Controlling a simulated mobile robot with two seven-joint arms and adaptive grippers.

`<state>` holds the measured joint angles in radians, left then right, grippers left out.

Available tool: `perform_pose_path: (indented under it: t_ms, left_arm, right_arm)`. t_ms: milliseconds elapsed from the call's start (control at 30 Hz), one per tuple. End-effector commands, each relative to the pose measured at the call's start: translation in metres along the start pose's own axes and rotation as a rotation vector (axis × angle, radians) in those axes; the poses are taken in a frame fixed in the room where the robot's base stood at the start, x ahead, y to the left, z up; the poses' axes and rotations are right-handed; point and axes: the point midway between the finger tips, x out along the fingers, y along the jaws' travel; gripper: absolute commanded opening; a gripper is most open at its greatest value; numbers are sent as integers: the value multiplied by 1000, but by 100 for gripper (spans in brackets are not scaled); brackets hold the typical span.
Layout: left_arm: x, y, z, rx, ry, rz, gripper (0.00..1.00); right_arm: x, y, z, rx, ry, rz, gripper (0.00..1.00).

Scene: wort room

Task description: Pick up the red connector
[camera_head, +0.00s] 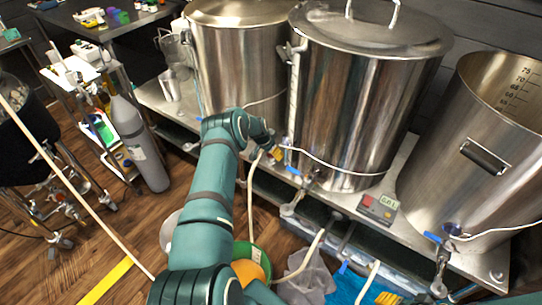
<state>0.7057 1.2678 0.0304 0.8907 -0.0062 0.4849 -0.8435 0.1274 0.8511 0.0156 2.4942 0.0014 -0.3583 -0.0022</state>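I cannot make out a red connector for certain in the head view. A teal arm, which I take to be my left, rises from the bottom centre and bends right at its wrist. My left gripper (270,148) is at its end, small and partly hidden, in front of the middle steel kettle (345,100). A yellow part shows at its tip, close to a pale hose (252,195) and a blue-handled valve. Whether its fingers are open or hold anything is unclear. I see no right gripper.
Another kettle (235,50) stands left and an open one (470,150) right, on a steel stand. A red and grey controller (378,208) sits on its front edge. A gas cylinder (138,145) and cart stand left. Tubs and hoses crowd the floor below.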

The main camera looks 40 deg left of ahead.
Motion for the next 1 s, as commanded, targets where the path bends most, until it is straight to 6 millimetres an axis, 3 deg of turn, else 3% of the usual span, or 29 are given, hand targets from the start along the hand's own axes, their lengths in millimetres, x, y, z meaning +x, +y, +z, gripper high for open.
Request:
perform_pose_path:
  t_ms: [100,367,600,1000]
  left_arm:
    - [9,0,0,0,1,-1,74]
    - [9,0,0,0,1,-1,74]
    - [9,0,0,0,1,-1,0]
    - [9,0,0,0,1,-1,0]
  right_arm:
    - [4,2,0,0,2,0,47]
    - [3,1,0,0,2,0,47]
    - [3,1,0,0,2,0,47]
    - [3,1,0,0,2,0,47]
